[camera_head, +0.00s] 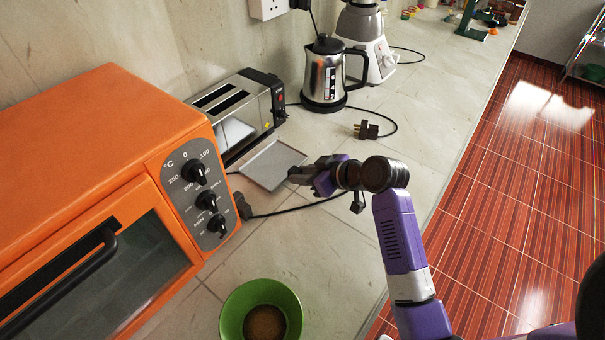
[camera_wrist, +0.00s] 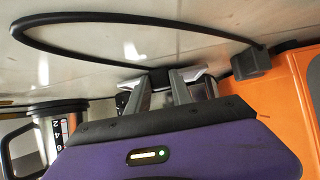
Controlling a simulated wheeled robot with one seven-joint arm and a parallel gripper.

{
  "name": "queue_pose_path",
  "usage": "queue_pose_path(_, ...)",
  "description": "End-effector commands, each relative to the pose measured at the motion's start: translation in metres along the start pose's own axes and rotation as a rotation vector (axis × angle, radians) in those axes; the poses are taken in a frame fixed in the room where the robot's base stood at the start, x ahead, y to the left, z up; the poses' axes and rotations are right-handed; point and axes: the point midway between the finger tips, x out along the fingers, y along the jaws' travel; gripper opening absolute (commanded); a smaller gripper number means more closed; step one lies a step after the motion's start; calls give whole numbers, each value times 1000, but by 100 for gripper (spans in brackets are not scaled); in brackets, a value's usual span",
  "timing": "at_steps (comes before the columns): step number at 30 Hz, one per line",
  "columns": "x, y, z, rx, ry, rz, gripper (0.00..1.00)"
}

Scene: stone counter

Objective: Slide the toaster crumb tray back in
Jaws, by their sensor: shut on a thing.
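The crumb tray (camera_head: 270,165) is a flat grey plate with a thin raised rim. It sticks out from the base of the silver and black toaster (camera_head: 243,105), toward my gripper. My gripper (camera_head: 297,175) is at the tray's outer right corner, shut on its edge. In the wrist view my two fingers (camera_wrist: 160,80) close on a small dark piece. Most of the tray is hidden there behind my purple gripper body. I cannot tell exactly how far the tray's inner end reaches under the toaster.
The orange oven (camera_head: 90,150) stands close on the left. A steel kettle (camera_head: 324,75) and a blender base (camera_head: 368,40) stand behind. A loose black plug (camera_head: 366,130) and cords lie on the counter. A green bowl (camera_head: 260,312) stands in front. The counter right of the tray is mostly clear.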

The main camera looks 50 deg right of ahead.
Motion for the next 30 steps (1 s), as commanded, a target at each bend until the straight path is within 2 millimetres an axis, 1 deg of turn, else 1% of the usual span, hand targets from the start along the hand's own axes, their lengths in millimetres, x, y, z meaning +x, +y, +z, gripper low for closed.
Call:
queue_pose_path(24, 7, 0, 10, 0, 1, 0, 0)
queue_pose_path(25, 6, 0, 9, 0, 1, 0, 32)
queue_pose_path(28, 6, 0, 9, 0, 0, 0, 52)
queue_pose_path(30, 6, 0, 9, 0, 0, 0, 52)
